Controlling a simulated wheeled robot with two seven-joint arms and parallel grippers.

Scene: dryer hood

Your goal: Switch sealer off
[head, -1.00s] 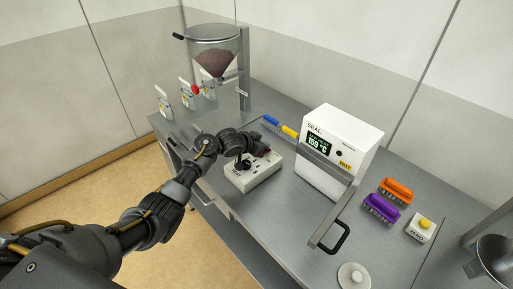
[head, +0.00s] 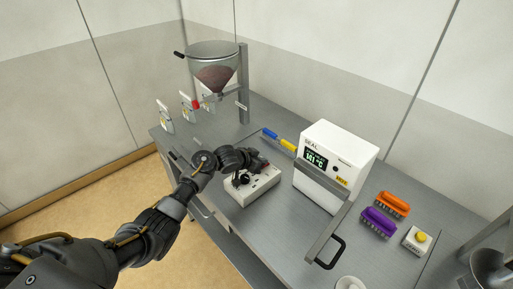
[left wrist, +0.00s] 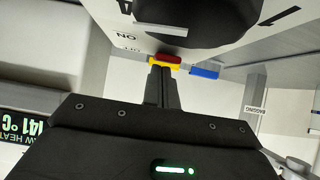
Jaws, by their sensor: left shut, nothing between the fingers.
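The sealer (head: 335,165) is a white box marked SEAL, with a lit display (head: 316,160) that reads about 141 °C in the left wrist view (left wrist: 22,124). Left of it stands a pale control box (head: 255,190) with a black round knob (head: 240,181). The knob also shows at the top of the left wrist view (left wrist: 195,18), beside a printed ON mark. A red part (left wrist: 155,58) shows at that box's edge. My left gripper (left wrist: 163,72) is shut and empty, its tips close to the red part; contact cannot be told. My right gripper is out of view.
Blue (head: 270,133) and yellow (head: 289,145) handles lie behind the control box. A hopper (head: 214,75) stands at the back. The sealer's lever (head: 326,235) sticks out in front.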

